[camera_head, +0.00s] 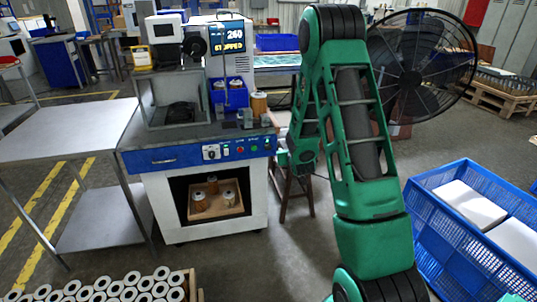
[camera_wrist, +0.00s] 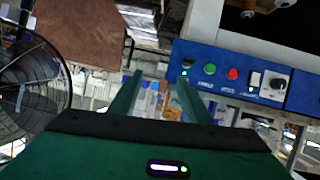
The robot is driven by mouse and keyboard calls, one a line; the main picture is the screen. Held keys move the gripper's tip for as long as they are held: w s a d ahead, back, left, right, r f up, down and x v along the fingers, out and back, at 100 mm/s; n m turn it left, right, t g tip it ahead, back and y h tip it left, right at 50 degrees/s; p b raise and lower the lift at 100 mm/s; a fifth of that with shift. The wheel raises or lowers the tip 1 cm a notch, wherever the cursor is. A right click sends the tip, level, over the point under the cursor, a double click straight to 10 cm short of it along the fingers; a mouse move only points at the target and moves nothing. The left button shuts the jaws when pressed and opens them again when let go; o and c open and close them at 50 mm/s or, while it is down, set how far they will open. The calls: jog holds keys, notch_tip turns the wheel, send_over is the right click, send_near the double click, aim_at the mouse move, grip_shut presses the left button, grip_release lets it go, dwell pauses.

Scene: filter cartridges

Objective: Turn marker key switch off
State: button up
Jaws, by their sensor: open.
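The marker machine (camera_head: 160,190) stands left of centre, with a display reading "260" and "STOPPED". Its blue front panel (camera_head: 185,158) holds a white plate with a dark round knob (camera_head: 211,152), which looks like the key switch. In the wrist view the panel is at the upper right and this knob (camera_wrist: 277,84) is at its right part. The knob's exact setting is too small to tell.
A grey table (camera_head: 65,135) stands left of the machine. A tray with cartridges (camera_head: 215,207) sits in its lower opening. A large black fan (camera_head: 425,65) stands behind my arm. A blue crate (camera_head: 440,230) is at the right.

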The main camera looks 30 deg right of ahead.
aim_at(269, 149)
jog(key=w+a+f+t, duration=0.3)
jog(key=a+f+t, duration=0.15)
jog(key=f, duration=0.35)
jog(key=shift+n+t+y, duration=0.3)
jog(key=shift+t, duration=0.15)
jog(key=x, duration=1)
jog(key=shift+w+d+r, duration=0.15)
jog(key=shift+w+r, duration=0.05)
jog(key=shift+w, duration=0.05)
jog(key=c, duration=1)
